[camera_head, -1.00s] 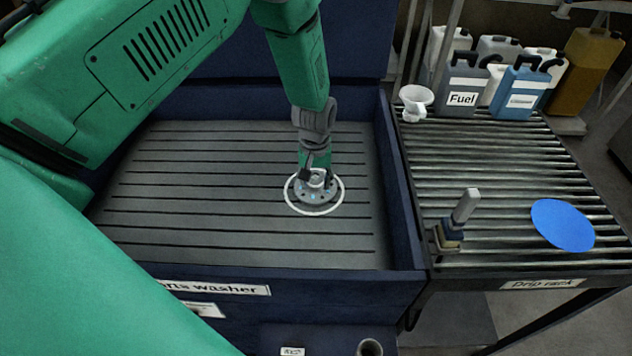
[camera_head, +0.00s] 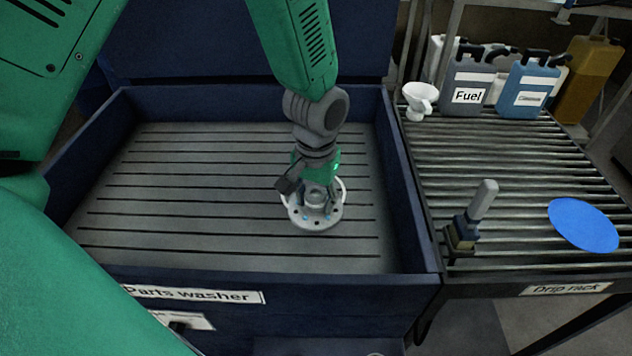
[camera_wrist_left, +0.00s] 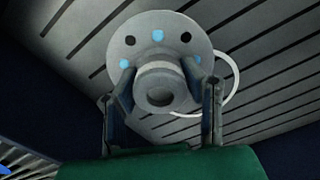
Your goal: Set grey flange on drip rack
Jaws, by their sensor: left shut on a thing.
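The grey flange (camera_head: 318,217) is a round disc with a raised hub, bolt holes and light-blue spots. My left gripper (camera_head: 316,196) is shut on its hub, above the slatted floor of the parts washer (camera_head: 190,190). In the left wrist view the two fingers (camera_wrist_left: 160,82) lie on either side of the hub, and the flange face (camera_wrist_left: 150,28) shows beyond them. A white ring (camera_wrist_left: 232,98) on the washer floor is partly hidden behind the flange. The drip rack (camera_head: 480,160) stands to the right, with a flat blue disc (camera_head: 584,224) near its front. My right gripper is not in view.
The washer's raised dark-blue right wall (camera_head: 402,190) lies between the flange and the rack. A grey-handled tool (camera_head: 478,208) stands at the rack's front left. A white funnel (camera_head: 420,100), a Fuel jug (camera_head: 470,85) and other jugs stand at the back. The rack's middle is clear.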

